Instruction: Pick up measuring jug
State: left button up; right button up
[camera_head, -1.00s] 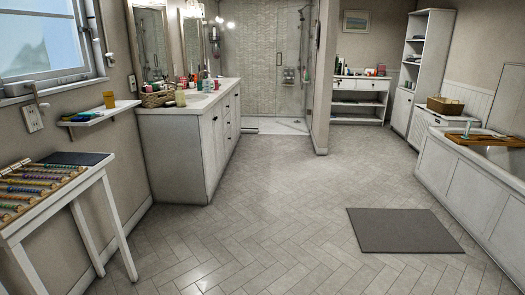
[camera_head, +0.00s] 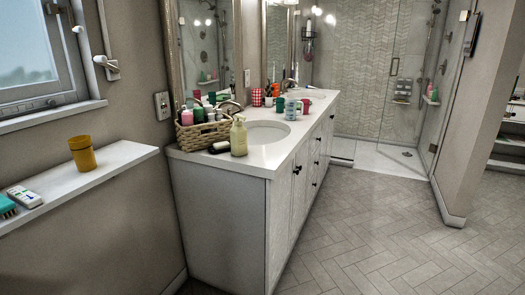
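I cannot clearly pick out a measuring jug. An amber-yellow cup-like vessel (camera_head: 83,154) stands upright on the white wall shelf (camera_head: 110,168) at the left. A small pale vessel with blue on it (camera_head: 291,109) stands on the vanity counter (camera_head: 275,155) beside the near basin (camera_head: 265,134); it is too small to identify. Neither of my grippers is in view, and nothing in view is being held.
A wicker basket of bottles (camera_head: 203,132) and a yellow-green pump bottle (camera_head: 238,137) stand at the counter's near end. A white box-like item (camera_head: 24,196) and a teal brush (camera_head: 6,207) lie on the shelf. The tiled floor (camera_head: 350,235) right of the vanity is clear.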

aim_at(290, 104)
jog(key=i+z, duration=0.1)
jog(key=i, duration=0.45)
jog(key=i+j+z, duration=0.1)
jog(key=i, duration=0.45)
jog(key=i+j+z, duration=0.1)
jog(key=i, duration=0.45)
